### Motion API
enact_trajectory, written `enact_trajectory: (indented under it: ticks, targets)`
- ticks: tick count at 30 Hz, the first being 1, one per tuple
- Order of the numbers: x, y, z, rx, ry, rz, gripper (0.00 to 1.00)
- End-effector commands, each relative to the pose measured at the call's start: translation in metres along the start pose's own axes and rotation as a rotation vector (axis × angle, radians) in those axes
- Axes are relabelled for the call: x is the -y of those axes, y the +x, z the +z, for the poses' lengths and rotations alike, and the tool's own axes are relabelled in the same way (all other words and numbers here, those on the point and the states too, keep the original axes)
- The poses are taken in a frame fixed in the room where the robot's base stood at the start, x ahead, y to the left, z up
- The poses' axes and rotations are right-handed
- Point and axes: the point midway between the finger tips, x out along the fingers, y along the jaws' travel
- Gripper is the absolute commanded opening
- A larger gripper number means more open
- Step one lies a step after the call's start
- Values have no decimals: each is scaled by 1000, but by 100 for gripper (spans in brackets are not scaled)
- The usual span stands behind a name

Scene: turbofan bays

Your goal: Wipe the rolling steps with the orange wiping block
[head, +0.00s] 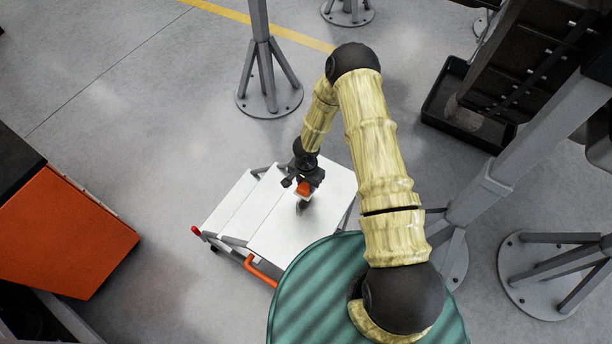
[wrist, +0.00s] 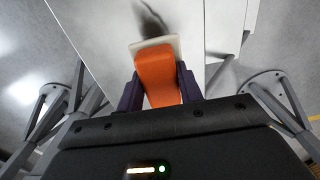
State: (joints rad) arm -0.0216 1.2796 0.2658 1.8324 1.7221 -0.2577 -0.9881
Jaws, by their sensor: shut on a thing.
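The rolling steps (head: 268,232) stand in the middle of the head view, with white treads and an orange bar low on the near side. My gripper (head: 302,185) is over the top tread and shut on the orange wiping block (head: 304,188). In the wrist view the block (wrist: 158,75) sits between the two dark fingers, with a pale pad at its far end. The white tread (wrist: 100,30) lies beyond it, with a dark smudge (wrist: 152,20) past the pad. I cannot tell whether the pad touches the tread.
An orange cabinet (head: 75,235) stands at the left. Grey stand posts with round feet (head: 268,100) rise behind the steps and at the right. A black tray (head: 440,105) lies at the upper right. The floor left of the steps is clear.

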Motion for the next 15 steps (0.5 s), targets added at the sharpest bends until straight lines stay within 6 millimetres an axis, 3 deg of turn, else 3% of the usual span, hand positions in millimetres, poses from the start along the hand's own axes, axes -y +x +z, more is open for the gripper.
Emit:
enact_trajectory:
  ticks: [6,15]
  targets:
    - [2,-19,2,1,-3,0,18]
    - [3,-20,3,0,-7,0,18]
